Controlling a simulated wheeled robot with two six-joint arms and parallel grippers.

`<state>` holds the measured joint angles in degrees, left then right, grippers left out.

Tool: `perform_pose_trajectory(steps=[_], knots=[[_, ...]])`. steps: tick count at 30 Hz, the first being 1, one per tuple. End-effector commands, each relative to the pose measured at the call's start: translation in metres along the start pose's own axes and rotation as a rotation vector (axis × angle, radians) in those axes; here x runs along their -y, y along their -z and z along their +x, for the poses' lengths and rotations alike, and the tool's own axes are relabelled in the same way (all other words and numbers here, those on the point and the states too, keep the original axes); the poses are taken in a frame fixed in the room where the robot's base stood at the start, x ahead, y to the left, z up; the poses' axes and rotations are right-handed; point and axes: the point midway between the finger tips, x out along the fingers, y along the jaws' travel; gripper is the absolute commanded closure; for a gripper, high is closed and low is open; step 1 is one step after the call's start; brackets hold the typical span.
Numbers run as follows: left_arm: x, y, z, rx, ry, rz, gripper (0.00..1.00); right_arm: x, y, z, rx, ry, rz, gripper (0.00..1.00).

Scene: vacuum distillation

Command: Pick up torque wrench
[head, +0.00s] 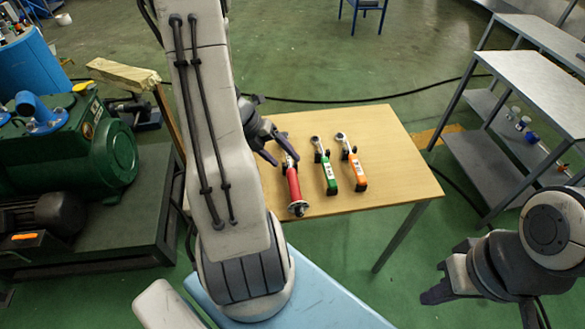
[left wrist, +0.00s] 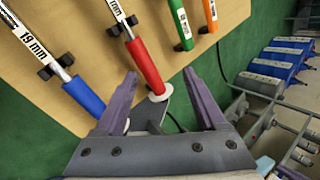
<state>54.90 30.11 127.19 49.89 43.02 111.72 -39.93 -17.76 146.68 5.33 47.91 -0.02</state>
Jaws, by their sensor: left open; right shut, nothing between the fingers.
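Several wrench-like tools lie on the wooden table. One has a red handle (head: 293,184), one a green handle (head: 329,175) and one an orange handle (head: 357,171). The left wrist view also shows a tool with a blue handle (left wrist: 85,95) marked 19 mm; my left arm hides it in the head view. My left gripper (head: 279,153) is open above the red tool's upper end. In the left wrist view the red handle (left wrist: 145,64) points between the open fingers (left wrist: 160,76), with no grip seen. My right gripper (head: 452,287) is shut and empty, off the table at the lower right.
The wooden table (head: 392,134) is bare to the right of the orange tool. A green pump (head: 108,160) stands on a dark base at left. A grey metal shelf rack (head: 530,80) stands at right. A black cable crosses the green floor behind the table.

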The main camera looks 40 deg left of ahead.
Motion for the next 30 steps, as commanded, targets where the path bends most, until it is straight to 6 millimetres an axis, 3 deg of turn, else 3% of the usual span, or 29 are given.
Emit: perform_pose_trajectory(steps=[1,3,6,12,20,30], knots=[[-0.017,-0.001,-0.004,0.028,0.005,-0.115,0.27,0.0,0.0,-0.001,0.0,0.0,0.0,1.0],[-0.031,-0.002,-0.007,0.055,0.01,-0.228,0.27,0.0,0.0,-0.001,0.0,0.0,0.0,1.0],[-0.041,-0.003,-0.003,0.073,0.017,-0.31,0.27,0.0,0.0,0.001,0.0,0.0,0.0,1.0],[-0.042,-0.005,0.029,0.074,0.018,-0.323,0.27,-0.001,-0.001,0.009,0.0,0.0,0.0,1.0],[-0.041,-0.007,0.05,0.075,0.016,-0.319,0.27,-0.001,-0.001,0.013,0.0,0.0,0.0,1.0],[-0.04,-0.011,0.094,0.074,0.015,-0.318,0.27,-0.002,-0.001,0.023,0.0,0.0,0.0,1.0]])
